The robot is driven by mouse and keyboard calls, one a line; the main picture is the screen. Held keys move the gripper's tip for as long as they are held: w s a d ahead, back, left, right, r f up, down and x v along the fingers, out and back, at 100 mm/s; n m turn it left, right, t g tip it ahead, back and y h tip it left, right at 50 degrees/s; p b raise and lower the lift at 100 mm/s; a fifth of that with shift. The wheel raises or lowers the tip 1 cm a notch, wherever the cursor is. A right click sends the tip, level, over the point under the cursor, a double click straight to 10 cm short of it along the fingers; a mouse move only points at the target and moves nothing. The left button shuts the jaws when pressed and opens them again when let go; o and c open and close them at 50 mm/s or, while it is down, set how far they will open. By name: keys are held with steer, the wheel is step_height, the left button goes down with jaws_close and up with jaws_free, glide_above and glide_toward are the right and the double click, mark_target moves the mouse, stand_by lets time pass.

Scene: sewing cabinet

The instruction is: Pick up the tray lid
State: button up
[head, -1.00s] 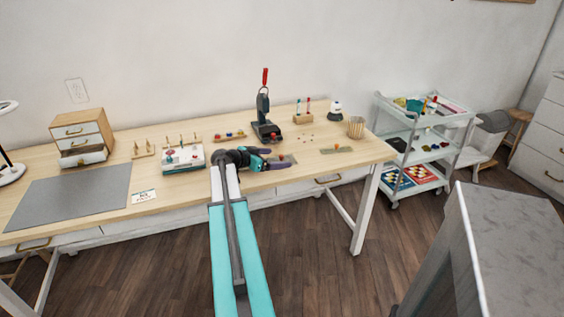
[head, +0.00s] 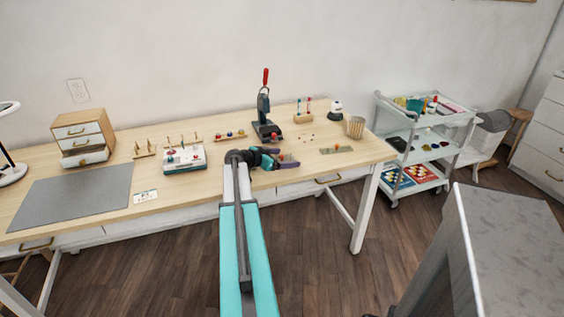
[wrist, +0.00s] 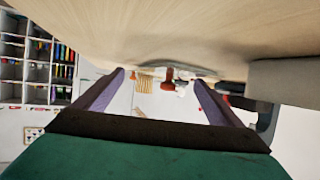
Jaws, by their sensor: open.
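The tray lid looks to be the thin grey plate (wrist: 188,70) with a reddish-brown knob (wrist: 168,77), seen edge-on on the wooden tabletop in the wrist view. My gripper (wrist: 159,77) is open, and its two purple fingers stand apart on either side of the knob, with no visible contact. In the head view my gripper (head: 284,158) is low over the front middle of the table, around a small red-orange spot that may be the knob. My gripper and fingers hide much of the lid there.
The press (head: 264,120) with a red handle stands behind my gripper. A white box (head: 184,160) is to its left. A small board (head: 336,149) and a woven cup (head: 355,127) are to the right. A white cart (head: 412,145) stands beyond the table's right end.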

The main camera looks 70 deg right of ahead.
steer(key=c, duration=1.6)
steer(key=shift+c, duration=0.2)
steer(key=shift+w, duration=0.1)
steer(key=shift+r, duration=0.55)
jaws_close()
steer(key=shift+w+a+r+b, duration=0.1)
steer(key=shift+a+r+b, duration=0.15)
steer(key=shift+r, duration=0.35)
steer(key=shift+a+r+b, duration=0.1)
steer(key=shift+r+b, duration=0.15)
steer(key=shift+r, duration=0.35)
steer(key=w+a, duration=0.2)
steer(key=a, duration=0.2)
steer(key=w+a+r+b, duration=0.1)
steer(key=w+a, duration=0.1)
steer(key=a, duration=0.3)
steer(key=w+a+b, duration=0.1)
steer(key=w+a, duration=0.1)
steer(key=a, duration=0.3)
steer(key=shift+r, duration=0.25)
